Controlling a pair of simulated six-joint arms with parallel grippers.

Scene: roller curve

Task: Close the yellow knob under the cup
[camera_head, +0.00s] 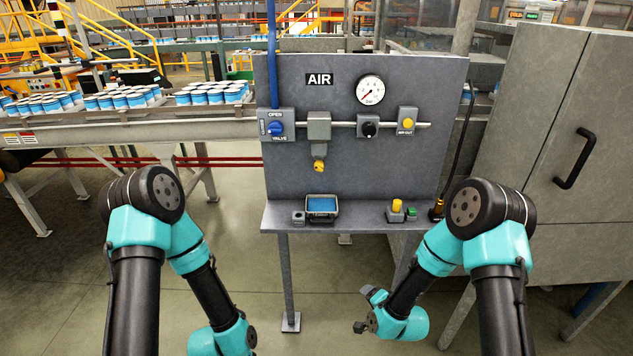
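The yellow knob (319,165) hangs under a grey cup (319,125) on the upright grey panel (350,85). A short stem joins it to the cup. Whether it is open or closed is too small to tell. My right gripper (366,309) is low at the centre right, below the shelf and well apart from the knob. Small dark parts show at its end, but its fingers are not clear. My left arm reaches down to the bottom edge, and its gripper is not in view.
A blue valve knob (276,128), a gauge (370,89), a black knob (368,129) and a yellow air-out knob (407,123) share the panel. A blue-filled tray (310,213) and a yellow-topped button (397,206) sit on the shelf (355,218). Space before the panel is free.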

